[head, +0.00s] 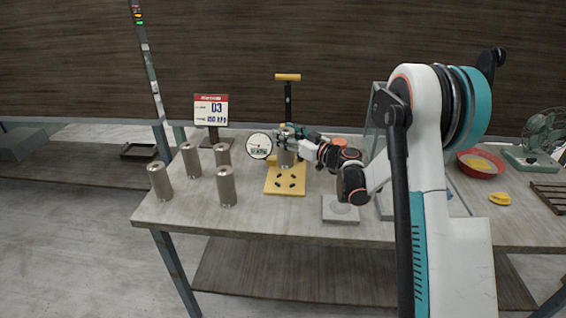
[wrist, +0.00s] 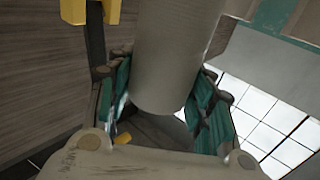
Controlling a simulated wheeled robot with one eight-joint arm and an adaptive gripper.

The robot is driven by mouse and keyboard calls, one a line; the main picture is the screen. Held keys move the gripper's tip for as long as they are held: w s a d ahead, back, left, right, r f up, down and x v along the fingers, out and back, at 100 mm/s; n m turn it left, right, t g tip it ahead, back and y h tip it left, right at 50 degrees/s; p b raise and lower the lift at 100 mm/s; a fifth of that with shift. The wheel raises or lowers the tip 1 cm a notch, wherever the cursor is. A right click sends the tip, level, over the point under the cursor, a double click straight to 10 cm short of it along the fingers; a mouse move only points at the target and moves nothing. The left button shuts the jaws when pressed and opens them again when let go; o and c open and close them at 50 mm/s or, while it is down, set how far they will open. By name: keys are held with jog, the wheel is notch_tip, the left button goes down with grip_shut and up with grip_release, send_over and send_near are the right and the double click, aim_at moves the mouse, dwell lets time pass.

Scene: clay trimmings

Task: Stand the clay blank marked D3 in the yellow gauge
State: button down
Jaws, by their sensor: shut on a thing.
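My gripper (head: 290,137) is shut on a grey-brown clay cylinder (head: 286,158), seen at the yellow gauge in the head view. In the wrist view the cylinder (wrist: 172,60) stands between the two teal-lined fingers of my gripper (wrist: 160,105). The yellow gauge (head: 285,189) has a flat base with dark marks, a dark post with a yellow top bar (head: 288,77), and a round dial (head: 259,146). The cylinder is over the rear of the base; I cannot tell whether it touches. No marking on it is readable.
Several similar cylinders (head: 226,187) stand on the table's left part. A grey block with a round top (head: 341,210) lies right of the gauge. Farther right are a red bowl (head: 480,163), a yellow item (head: 500,199) and a green fan (head: 537,137).

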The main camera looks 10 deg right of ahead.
aim_at(292, 156)
notch_tip(292, 156, down, 8)
jog(key=shift+r+b, duration=0.25)
jog(key=shift+b, duration=0.9)
jog(key=shift+f, duration=0.1)
jog(key=c, duration=0.8)
grip_release()
jog(key=shift+o, duration=0.2)
jog(key=shift+d, duration=0.1)
jog(key=p+v, duration=0.2)
jog(key=v, duration=0.9)
jog(key=shift+s+d, duration=0.25)
jog(key=shift+s, duration=0.05)
